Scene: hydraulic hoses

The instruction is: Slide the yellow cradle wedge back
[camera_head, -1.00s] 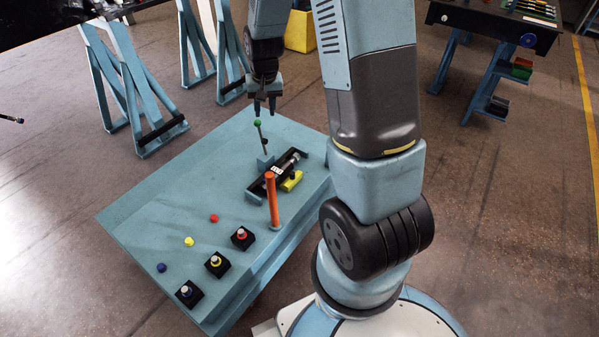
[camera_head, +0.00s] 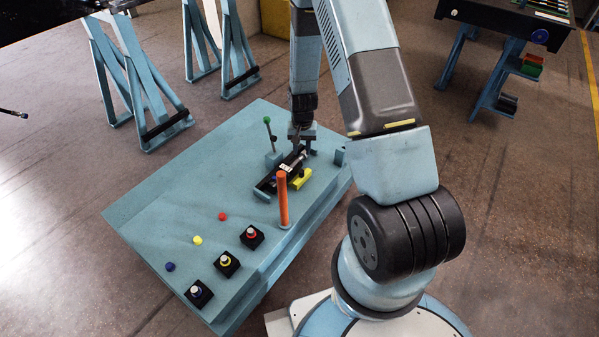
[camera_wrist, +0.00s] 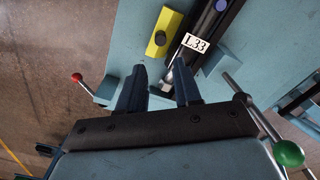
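The yellow wedge (camera_head: 302,182) lies on the blue bench beside the black cradle (camera_head: 265,187). In the wrist view the yellow wedge (camera_wrist: 172,23) shows a dark round knob (camera_wrist: 160,38) on it. Beside it is a dark cylindrical part with a white "L33" label (camera_wrist: 194,42). My gripper (camera_head: 302,148) is over the far end of the cradle. In the wrist view my gripper (camera_wrist: 159,68) has its two fingers apart with nothing between them. The fingertips are just short of the wedge in the picture; their height above it is unclear.
A green-knobbed lever (camera_head: 267,120) stands left of my gripper, close to it. An orange post (camera_head: 283,200) rises in front of the cradle. A red-knobbed lever (camera_wrist: 77,78) is left in the wrist view.

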